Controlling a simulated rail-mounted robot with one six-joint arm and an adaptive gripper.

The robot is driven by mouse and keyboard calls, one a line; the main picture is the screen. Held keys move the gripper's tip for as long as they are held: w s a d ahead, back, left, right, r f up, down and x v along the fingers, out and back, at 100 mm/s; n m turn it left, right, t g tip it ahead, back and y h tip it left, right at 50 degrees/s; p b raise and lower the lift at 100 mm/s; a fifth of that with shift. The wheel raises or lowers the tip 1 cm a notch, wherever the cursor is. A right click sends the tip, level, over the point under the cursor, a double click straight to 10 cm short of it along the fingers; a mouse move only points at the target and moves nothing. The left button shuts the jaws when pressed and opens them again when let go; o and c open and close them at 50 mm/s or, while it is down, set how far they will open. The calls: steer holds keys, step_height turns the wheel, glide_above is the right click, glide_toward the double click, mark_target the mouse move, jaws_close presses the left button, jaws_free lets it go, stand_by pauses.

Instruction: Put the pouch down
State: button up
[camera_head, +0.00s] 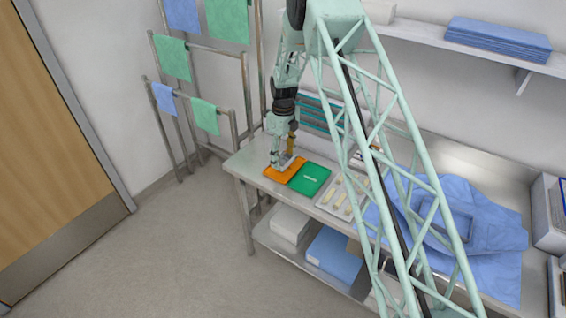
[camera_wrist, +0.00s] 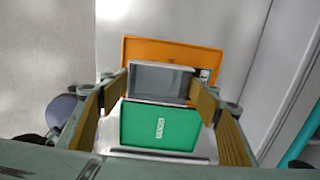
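The pouch (camera_wrist: 160,80) looks like a grey, flat rectangular packet with a paler rim. In the wrist view it spans the gap between the fingertips of my gripper (camera_wrist: 160,88), whose yellow-brown pads meet its two sides. In the head view my gripper (camera_head: 285,160) points down over the orange mat (camera_head: 276,174) near the left end of the steel table. The orange mat also shows behind the pouch in the wrist view (camera_wrist: 150,46). Whether the pouch touches the mat is hard to tell. The green mat (camera_head: 309,180) with a small white label lies right beside the orange one.
A tray (camera_head: 343,197) with several pale items lies right of the green mat. A blue drape (camera_head: 470,225) covers the table farther right. Towel rails (camera_head: 203,112) stand behind the table's left end. Boxes (camera_head: 335,255) fill the lower shelf. The floor in front is clear.

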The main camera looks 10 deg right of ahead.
mark_target(283, 158)
steer(key=shift+w+f, duration=0.1)
steer(key=shift+f, duration=0.05)
stand_by(0.3)
steer(key=shift+f+p, duration=0.45)
steer(key=shift+f, duration=1.15)
steer(key=shift+f, duration=0.15)
steer(key=o, duration=0.6)
steer(key=shift+r, duration=0.2)
step_height(283, 158, up, 10)
steer(key=shift+r+b, duration=0.15)
steer(key=shift+b, duration=0.75)
steer(key=shift+r, duration=0.85)
